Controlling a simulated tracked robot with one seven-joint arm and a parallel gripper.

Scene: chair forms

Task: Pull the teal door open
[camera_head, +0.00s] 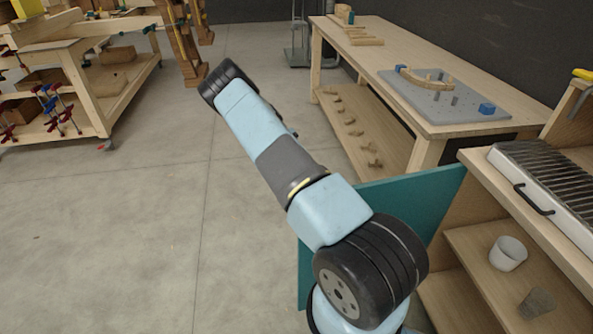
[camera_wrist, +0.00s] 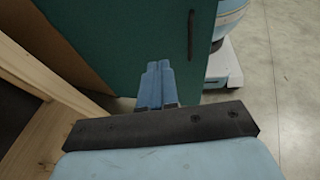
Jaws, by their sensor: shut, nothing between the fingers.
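The teal door (camera_head: 425,198) stands swung out from the wooden cabinet (camera_head: 462,245) at right in the head view, with the shelves exposed. My arm covers much of the door. In the wrist view the teal door (camera_wrist: 120,45) fills the upper middle, and its dark bar handle (camera_wrist: 191,35) is upright right of my fingers. My gripper (camera_wrist: 158,68) is shut and empty, its blue fingers together in front of the door and apart from the handle. I cannot tell whether the fingertips touch the door. My gripper is not visible in the head view.
A slatted tray (camera_head: 545,170) with a dark handle lies on top. A workbench (camera_head: 445,155) stands behind the door. Concrete floor at left is clear. Wooden framing (camera_wrist: 45,75) is left of my gripper.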

